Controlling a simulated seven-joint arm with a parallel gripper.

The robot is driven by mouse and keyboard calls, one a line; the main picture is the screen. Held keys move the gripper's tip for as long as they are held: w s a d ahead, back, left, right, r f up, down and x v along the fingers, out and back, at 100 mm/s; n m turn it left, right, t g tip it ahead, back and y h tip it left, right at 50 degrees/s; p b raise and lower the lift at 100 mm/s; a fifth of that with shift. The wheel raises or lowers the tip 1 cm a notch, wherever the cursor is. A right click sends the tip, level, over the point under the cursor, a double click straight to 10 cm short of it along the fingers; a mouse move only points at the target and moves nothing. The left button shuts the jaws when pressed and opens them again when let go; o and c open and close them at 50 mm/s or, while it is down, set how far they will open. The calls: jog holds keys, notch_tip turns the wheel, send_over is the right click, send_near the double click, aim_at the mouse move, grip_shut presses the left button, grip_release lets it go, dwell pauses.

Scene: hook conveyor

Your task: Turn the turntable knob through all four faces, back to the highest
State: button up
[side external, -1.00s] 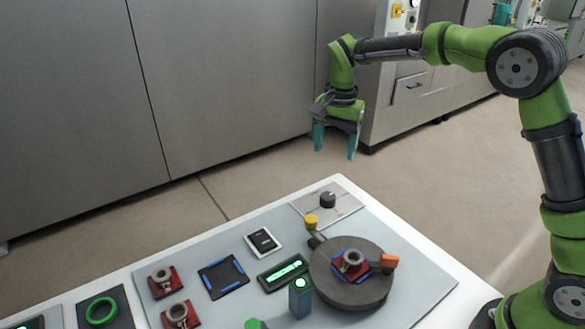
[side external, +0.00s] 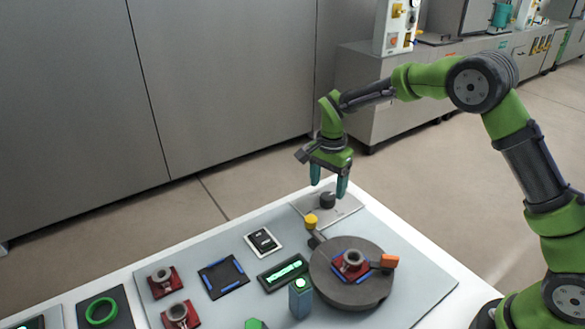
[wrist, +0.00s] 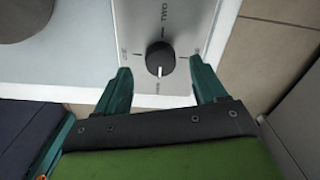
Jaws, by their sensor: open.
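The turntable knob (side external: 328,200) is a dark round knob on a light grey plate (side external: 346,208) at the table's back corner. In the wrist view the knob (wrist: 160,58) shows a white pointer line aimed at the lower label, and the word TWO is printed above it. My gripper (side external: 328,190) is open and empty just above the knob, with teal fingers. In the wrist view my gripper (wrist: 162,85) has one finger to each side of the knob, apart from it. The dark round turntable (side external: 352,290) carries a red block with a grey ring (side external: 352,262).
An orange block (side external: 389,261) sits at the turntable's right edge. A yellow knob (side external: 311,219) on an arm stands at its back left. A green-lit display (side external: 283,271) and a blue-grey post (side external: 300,300) are to its left. Two red parts (side external: 167,281) lie further left.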

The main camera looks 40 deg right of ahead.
aim_at(327, 197)
jog(key=shift+f, duration=1.65)
jog(key=c, duration=1.1)
jog(key=shift+o, duration=0.2)
